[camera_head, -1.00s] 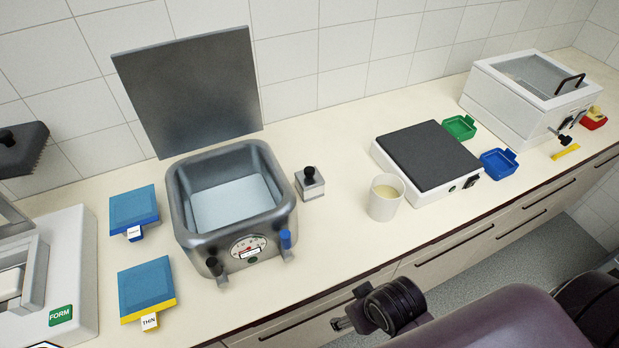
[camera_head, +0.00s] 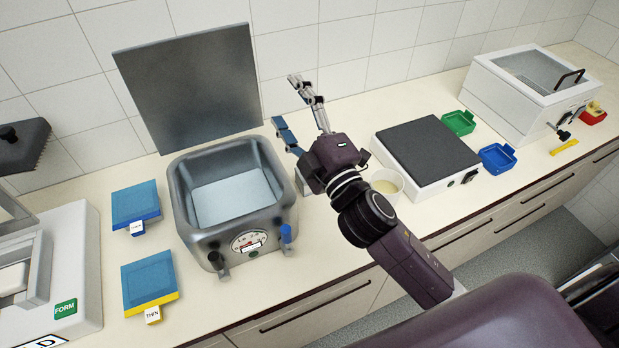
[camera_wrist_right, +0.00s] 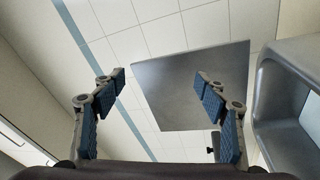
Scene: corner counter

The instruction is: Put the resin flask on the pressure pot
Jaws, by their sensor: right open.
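The resin flask (camera_head: 392,178) looks like a pale cup with cream-coloured liquid. It stands upright on the counter, its left side partly hidden by my right arm. The pressure pot (camera_head: 183,225) is a grey metal vessel with a gauge at the front. Its square lid (camera_head: 190,88) stands raised behind it, and no flask shows inside. My right gripper (camera_head: 288,104) is open and empty, raised above the counter between pot and flask. Its parted fingers point up and back, away from the flask. The right wrist view shows the open fingers (camera_wrist_right: 160,82) with the lid beyond and the pot's rim (camera_wrist_right: 275,105) at right.
A dark-topped white plate device (camera_head: 430,150) stands right of the flask, with green (camera_head: 459,122) and blue (camera_head: 497,158) trays beside it. A white lidded box (camera_head: 525,100) is farther right. Two blue-topped blocks (camera_head: 135,205) (camera_head: 149,277) lie left of the pot. A small knobbed block is mostly hidden behind my gripper.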

